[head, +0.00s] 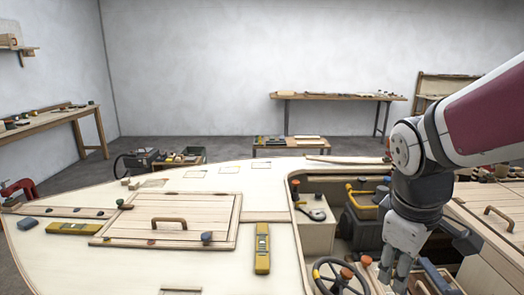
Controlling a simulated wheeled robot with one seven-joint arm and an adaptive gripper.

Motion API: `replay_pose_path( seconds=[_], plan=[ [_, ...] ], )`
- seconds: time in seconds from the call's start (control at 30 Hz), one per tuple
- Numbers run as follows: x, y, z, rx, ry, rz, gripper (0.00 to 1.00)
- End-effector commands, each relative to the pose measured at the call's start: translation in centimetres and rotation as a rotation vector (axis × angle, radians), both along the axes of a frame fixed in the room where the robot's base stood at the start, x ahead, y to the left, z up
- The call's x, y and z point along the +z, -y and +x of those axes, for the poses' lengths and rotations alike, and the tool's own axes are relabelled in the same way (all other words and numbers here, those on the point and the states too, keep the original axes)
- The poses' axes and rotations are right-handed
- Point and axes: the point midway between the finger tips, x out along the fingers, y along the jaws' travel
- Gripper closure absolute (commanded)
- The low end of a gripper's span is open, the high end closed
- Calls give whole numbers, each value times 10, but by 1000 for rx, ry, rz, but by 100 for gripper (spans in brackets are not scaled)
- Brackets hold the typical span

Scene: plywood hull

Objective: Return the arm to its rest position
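My arm comes in from the right edge, with a maroon upper link and a white and dark elbow. My gripper (394,277) hangs down at its end, fingers pointing down over the open cockpit of the plywood hull (190,255). The fingertips are small and close to the clutter behind them, so I cannot tell how far apart they are. I see nothing clearly held between them.
Close around my gripper are a steering wheel (340,277), orange-red knobs and a yellow-handled dark box (366,205). The deck carries a handled hatch (170,207) and two yellow levels (262,249) (73,229). Open air lies above the deck to the left.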

Motion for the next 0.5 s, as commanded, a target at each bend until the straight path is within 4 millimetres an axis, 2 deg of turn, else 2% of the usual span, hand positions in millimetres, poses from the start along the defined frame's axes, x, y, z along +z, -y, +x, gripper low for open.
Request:
replay_pose_path(
  seconds=[0.03,0.2,0.4,0.5],
  plan=[
    [13,-6,-15,-58,38,12,61],
    [38,-21,-62,-285,146,102,61],
    [52,-36,-108,-500,228,244,61],
    [54,-41,-121,-564,246,299,61]
  ],
)
